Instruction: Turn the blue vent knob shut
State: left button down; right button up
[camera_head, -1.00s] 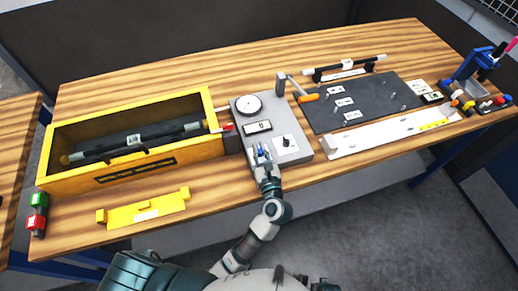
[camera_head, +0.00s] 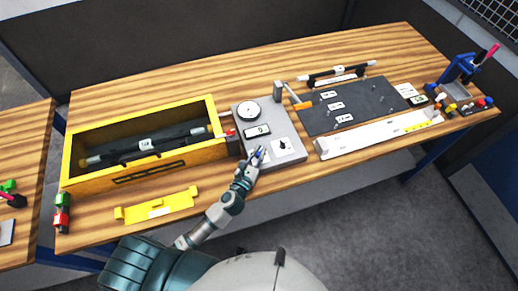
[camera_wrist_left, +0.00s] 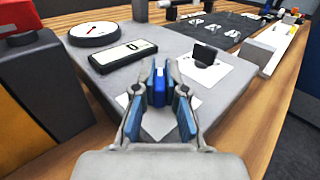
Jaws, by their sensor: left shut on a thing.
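The blue vent knob (camera_wrist_left: 159,84) stands at the near left of the grey panel (camera_head: 285,161), on a white label. My left gripper (camera_wrist_left: 159,98) is shut on the blue knob, with a blue-padded finger on each side of it. In the head view my left gripper (camera_head: 255,158) reaches the panel's near edge and mostly hides the knob. A black knob (camera_wrist_left: 206,54) on its own white label sits to the right of the blue one. My right gripper does not show.
The panel also bears a round dial gauge (camera_head: 248,110) and a small display (camera_head: 257,132). A yellow box (camera_head: 75,181) with a dark bar stands left of the panel. A yellow bracket (camera_head: 158,206) lies in front. A dark mat (camera_head: 360,112) and a white rail (camera_head: 375,136) lie to the right.

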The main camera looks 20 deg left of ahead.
pick_arm(q)
jog(key=m+g+h+p, duration=0.1)
jog(key=h, duration=0.1)
jog(key=shift+a+m+h, duration=0.15)
jog(key=shift+m+h, duration=0.15)
jog(key=shift+m, duration=0.1)
jog(key=shift+f+m+g+h+p, duration=0.1)
jog(key=shift+m+g+h+p, duration=0.2)
jog(key=shift+m+h+p, duration=0.3)
jog(key=shift+f+m+g+h, duration=0.15)
jog(key=shift+m+g+h, duration=0.5)
jog(key=shift+h, duration=0.55)
jog(key=m+g+h, duration=0.2)
jog(key=h, duration=0.1)
jog(key=shift+f+m+b, duration=0.1)
jog(key=shift+m+b, duration=0.15)
jog(key=shift+b, duration=0.15)
jog(key=shift+m+g+h+b, duration=0.55)
jog(key=shift+m+g+h, duration=0.45)
jog(key=shift+g+h, duration=0.25)
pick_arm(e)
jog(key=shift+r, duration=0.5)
pick_arm(q)
jog(key=c, duration=1.2)
grip_release()
